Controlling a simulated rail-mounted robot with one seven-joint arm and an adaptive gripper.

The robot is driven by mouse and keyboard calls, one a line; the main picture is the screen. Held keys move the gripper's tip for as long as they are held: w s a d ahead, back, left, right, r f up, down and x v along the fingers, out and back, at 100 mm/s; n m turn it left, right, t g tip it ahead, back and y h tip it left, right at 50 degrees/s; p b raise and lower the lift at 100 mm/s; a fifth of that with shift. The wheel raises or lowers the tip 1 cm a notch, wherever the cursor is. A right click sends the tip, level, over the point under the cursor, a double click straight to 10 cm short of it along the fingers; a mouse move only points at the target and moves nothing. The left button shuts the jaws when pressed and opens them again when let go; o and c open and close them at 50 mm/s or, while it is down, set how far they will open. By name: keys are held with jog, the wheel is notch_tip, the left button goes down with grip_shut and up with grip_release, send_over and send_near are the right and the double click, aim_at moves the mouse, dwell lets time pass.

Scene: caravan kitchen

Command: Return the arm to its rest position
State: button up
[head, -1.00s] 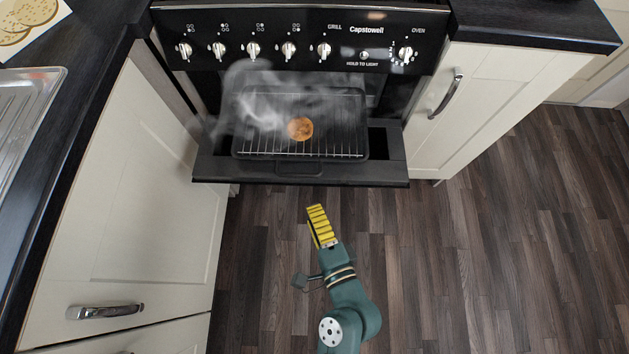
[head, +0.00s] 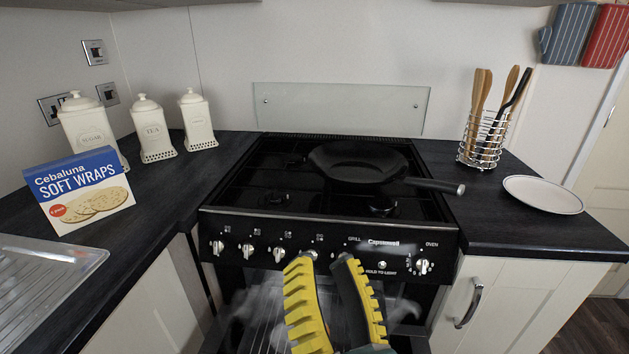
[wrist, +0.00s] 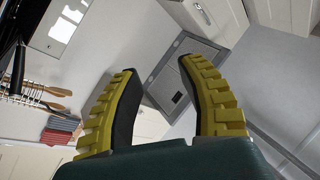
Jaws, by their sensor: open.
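My gripper (head: 322,262) has yellow ribbed fingers with dark pads. In the head view it points up in front of the stove's knob panel, at the bottom middle. Its fingers are apart with nothing between them. In the wrist view my gripper (wrist: 158,85) is also open and empty, facing a grey square fixture (wrist: 183,75) and pale walls and cabinets. The stove (head: 330,215) is black, with a dark frying pan (head: 355,163) on its hob. Smoke (head: 262,300) drifts behind the fingers from the grill, which they partly hide.
A soft wraps box (head: 82,190), several white canisters (head: 152,130) and a sink (head: 45,285) are at left. A utensil rack (head: 484,140) and a white plate (head: 543,195) stand on the right counter. The pan's handle (head: 435,185) points right.

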jog(key=s+d+r+n+h, duration=0.2)
jog(key=s+d+r+h, duration=0.2)
jog(key=d+h, duration=0.15)
notch_tip(320, 180, up, 32)
jog(key=p, duration=3.3)
jog(key=shift+r+n+h, duration=0.2)
jog(key=shift+n+h, duration=0.1)
jog(key=shift+h, duration=0.05)
